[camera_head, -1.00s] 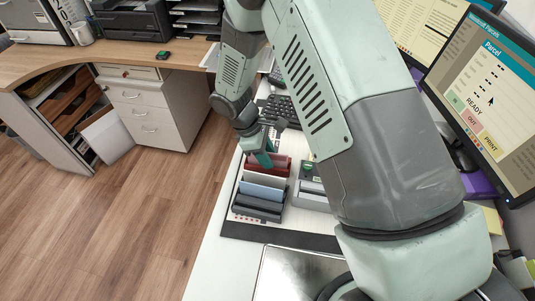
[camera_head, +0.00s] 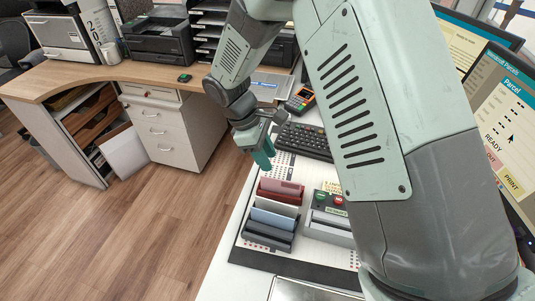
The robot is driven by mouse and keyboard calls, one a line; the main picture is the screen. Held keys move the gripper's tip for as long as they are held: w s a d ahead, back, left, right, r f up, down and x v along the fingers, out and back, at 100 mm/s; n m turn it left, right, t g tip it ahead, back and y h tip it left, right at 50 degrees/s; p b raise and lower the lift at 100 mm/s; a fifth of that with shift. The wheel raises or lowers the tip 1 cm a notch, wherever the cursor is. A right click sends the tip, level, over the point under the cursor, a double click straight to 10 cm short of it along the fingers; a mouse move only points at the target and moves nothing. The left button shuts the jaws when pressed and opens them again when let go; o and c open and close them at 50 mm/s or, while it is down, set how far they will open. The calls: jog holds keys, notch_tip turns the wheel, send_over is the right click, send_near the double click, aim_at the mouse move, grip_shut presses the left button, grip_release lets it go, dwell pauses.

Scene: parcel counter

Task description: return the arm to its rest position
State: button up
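My arm reaches from the lower right up and over the counter, bent at its elbow near the top. My gripper (camera_head: 261,158) points down over the counter, above and behind a rack of folders or wallets (camera_head: 272,217) in red, white, blue and dark grey. Its teal fingertips show close together from the side and appear clear of the rack. I cannot tell whether they are open or shut, and no held object is visible.
A keyboard (camera_head: 304,142) and a card terminal (camera_head: 300,100) lie behind my gripper. A grey box with red and green buttons (camera_head: 329,213) stands right of the rack. Monitors (camera_head: 497,130) stand at the right. Open floor (camera_head: 140,230) lies to the left.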

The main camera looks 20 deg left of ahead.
jog(key=s+d+r+m+t+y, duration=0.1)
jog(key=d+r+m, duration=0.3)
jog(key=d+r, duration=0.45)
jog(key=d+r+m+y, duration=0.1)
jog(key=d+r+m, duration=0.35)
jog(key=r, duration=0.65)
jog(key=s+d+r+m+t+y, duration=0.1)
jog(key=s+d+r+m+t, duration=0.1)
jog(key=s+d+r+m, duration=0.3)
jog(key=s+d+r+m+t+y, duration=0.1)
jog(key=s+d+r+m+t, duration=0.1)
jog(key=s+d+r+m, duration=0.2)
jog(key=s+d+r, duration=0.1)
jog(key=s+d, duration=0.2)
jog(key=s, duration=0.4)
jog(key=shift+s+m+y, duration=0.3)
jog(key=shift+s+m, duration=0.05)
jog(key=shift+o, duration=0.3)
